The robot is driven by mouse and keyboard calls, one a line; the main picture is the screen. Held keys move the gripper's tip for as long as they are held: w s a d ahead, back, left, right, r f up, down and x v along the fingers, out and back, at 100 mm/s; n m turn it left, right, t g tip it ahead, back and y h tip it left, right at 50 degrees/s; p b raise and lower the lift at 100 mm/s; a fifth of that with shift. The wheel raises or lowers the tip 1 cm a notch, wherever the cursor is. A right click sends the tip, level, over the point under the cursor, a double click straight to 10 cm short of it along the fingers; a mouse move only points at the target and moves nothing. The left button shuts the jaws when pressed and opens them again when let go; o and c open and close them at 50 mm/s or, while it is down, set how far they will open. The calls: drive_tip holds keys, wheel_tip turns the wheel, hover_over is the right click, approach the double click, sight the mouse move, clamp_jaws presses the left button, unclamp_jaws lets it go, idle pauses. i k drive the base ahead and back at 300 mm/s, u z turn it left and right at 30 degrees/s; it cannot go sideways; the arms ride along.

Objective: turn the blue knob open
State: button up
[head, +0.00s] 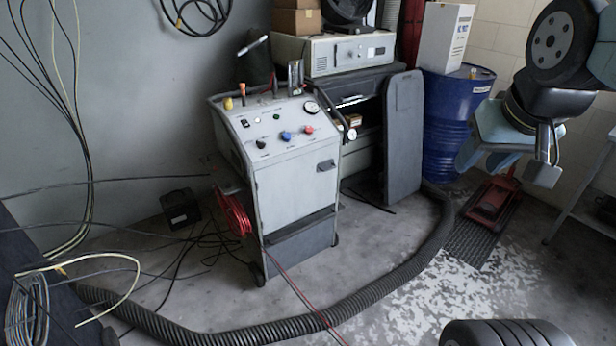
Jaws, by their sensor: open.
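The blue knob (286,136) sits on the sloped top panel of a grey wheeled machine (296,195), left of centre in the head view. It is between a black knob (261,144) on its left and a red knob (309,130) on its right. The picture is too small to show which way the blue knob is turned. My gripper (521,166) hangs at the right side below my arm, with its fingers apart and nothing seen between them. It is well to the right of the machine and away from the knob.
A blue drum (452,122) stands behind, right of the machine. A thick black hose (385,291) curves across the floor in front. A red cable reel (232,213) hangs on the machine's left side. A red floor jack (492,198) stands at right. Loose cables cover the left floor.

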sight(286, 137)
drive_tip(key=u, duration=0.9)
drive_tip(key=i, duration=0.1)
drive_tip(key=z, duration=1.95)
drive_tip(key=k, duration=1.6)
drive_tip(key=u, duration=1.4)
drive_tip(key=i, duration=1)
drive_tip(key=z, duration=0.1)
